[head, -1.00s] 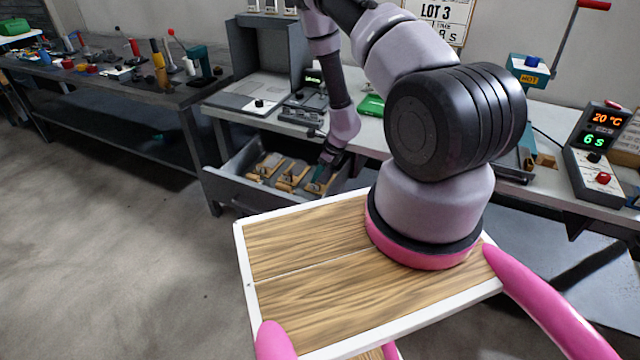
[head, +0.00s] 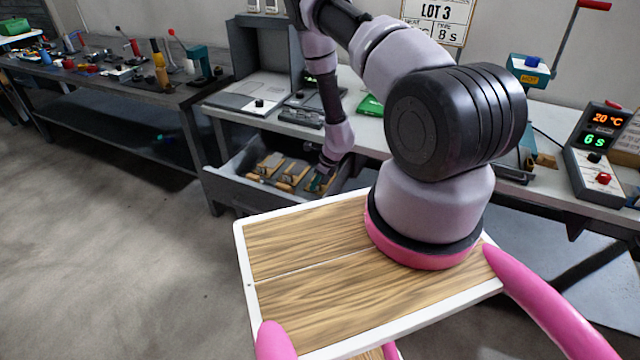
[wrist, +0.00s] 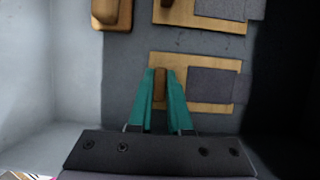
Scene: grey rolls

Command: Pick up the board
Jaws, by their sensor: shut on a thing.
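The board (wrist: 222,108) is a flat piece of light wood with a dark grey pad and a brown wooden grip. It lies in the open grey drawer (head: 225,190). My gripper (wrist: 160,76) has teal fingers, which are shut on the brown grip at the board's left part in the wrist view. In the head view my gripper (head: 318,182) reaches into the right part of the drawer, where it hides much of this board. Whether the board is clear of the drawer floor cannot be told.
Another similar board (head: 292,172) lies just left of my gripper, and one more (head: 268,164) further left. The wrist view shows a board (wrist: 205,25) close above the held one. Drawer walls (wrist: 50,75) stand on both sides. The bench top (head: 365,140) is just above.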

